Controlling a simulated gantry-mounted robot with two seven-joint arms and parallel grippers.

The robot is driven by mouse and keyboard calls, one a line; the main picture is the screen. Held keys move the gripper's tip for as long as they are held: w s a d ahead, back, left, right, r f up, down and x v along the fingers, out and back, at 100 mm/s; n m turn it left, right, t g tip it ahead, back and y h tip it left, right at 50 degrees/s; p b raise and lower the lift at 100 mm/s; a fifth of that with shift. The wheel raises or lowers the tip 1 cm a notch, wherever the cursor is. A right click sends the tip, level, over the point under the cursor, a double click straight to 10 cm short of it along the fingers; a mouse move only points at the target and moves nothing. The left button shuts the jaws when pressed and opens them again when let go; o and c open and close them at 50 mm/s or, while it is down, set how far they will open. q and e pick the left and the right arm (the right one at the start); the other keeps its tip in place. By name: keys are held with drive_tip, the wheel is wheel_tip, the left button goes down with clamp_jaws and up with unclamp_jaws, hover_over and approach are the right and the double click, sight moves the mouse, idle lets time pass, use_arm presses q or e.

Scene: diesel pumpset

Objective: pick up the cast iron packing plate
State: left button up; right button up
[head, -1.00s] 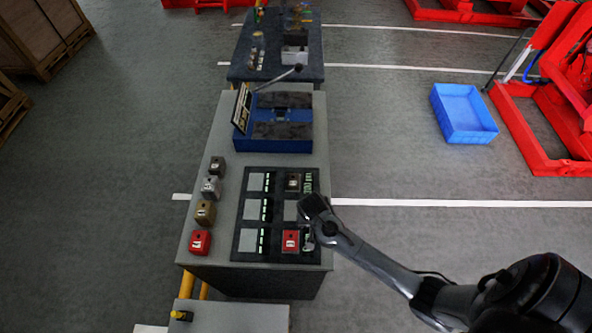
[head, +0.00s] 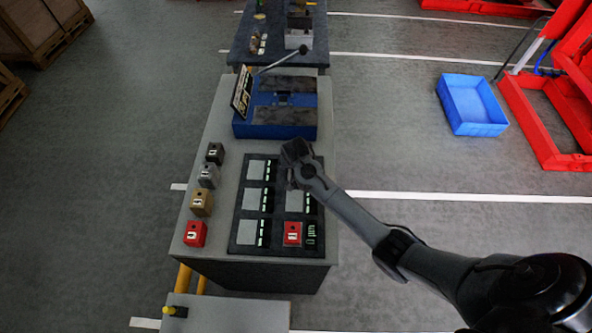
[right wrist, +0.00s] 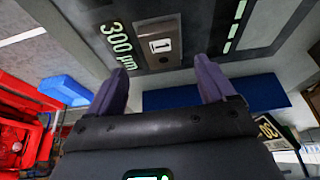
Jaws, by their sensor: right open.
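A dark block with a pale numbered face (right wrist: 160,45) sits on the black board beside the "300 µm" marking in the right wrist view. It looks like the cast iron plate, but I cannot confirm the material. In the head view my right gripper (head: 296,152) is over the board's far right corner and hides that block. In the right wrist view my open gripper (right wrist: 160,85) has its two purple fingers apart, pointing toward the block with nothing between them. A similar dark block (head: 215,153) stands at the table's left side. My left gripper is not in view.
The black board (head: 238,246) also holds a red block (head: 292,233). Grey (head: 208,176), brownish (head: 201,203) and red (head: 195,234) blocks line the table's left side. A blue fixture with a lever (head: 275,117) stands just beyond the board. A blue bin (head: 472,105) lies on the floor.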

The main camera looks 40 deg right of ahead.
drive_tip(key=shift+a+x, duration=0.2)
drive_tip(key=shift+x, duration=2.35)
drive_tip(key=shift+w, duration=0.1)
drive_tip(key=c, duration=1.4)
drive_tip(key=shift+c, duration=0.4)
drive_tip(key=shift+r, duration=0.1)
drive_tip(key=shift+r, duration=0.4)
wheel_tip(320, 180, up, 4)
drive_tip(key=shift+d+f, duration=0.1)
drive_tip(key=shift+f, duration=0.15)
drive_tip(key=s+d+r, duration=0.5)
drive_tip(key=s+r, duration=0.1)
drive_tip(key=s, duration=0.4)
drive_tip(key=shift+d+r+p, duration=0.25)
drive_tip(key=shift+d+p, duration=0.05)
